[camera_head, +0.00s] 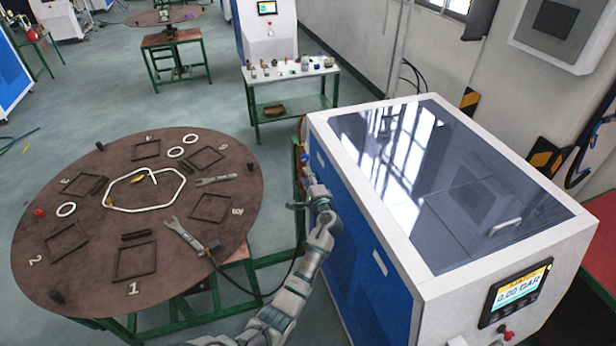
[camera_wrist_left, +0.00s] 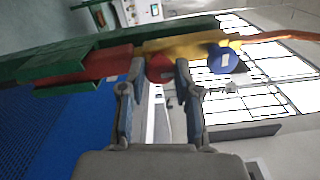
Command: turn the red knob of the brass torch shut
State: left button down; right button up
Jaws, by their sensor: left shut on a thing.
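The brass torch (camera_wrist_left: 185,42) runs sideways across the upper part of the left wrist view, with a blue knob (camera_wrist_left: 223,59) on its right part. Its red knob (camera_wrist_left: 159,68) shows between the fingertips of my left gripper (camera_wrist_left: 160,74), which is shut on it. In the head view my left gripper (camera_head: 311,196) is beside the blue side of the generator cabinet (camera_head: 405,260), near its far left corner. The torch is small and mostly hidden there. My right gripper is not in view.
A round brown table (camera_head: 215,175) with frames, rings and wrenches stands left of my arm. A green-legged bench (camera_head: 290,72) with small items stands behind. Floor shows between.

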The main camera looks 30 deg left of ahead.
pick_arm(q)
jog(key=shift+a+f, duration=0.1)
jog(key=shift+f, duration=0.25)
jog(key=c, duration=0.8)
grip_release()
jog(key=v, duration=1.1)
jog(key=shift+f, duration=0.1)
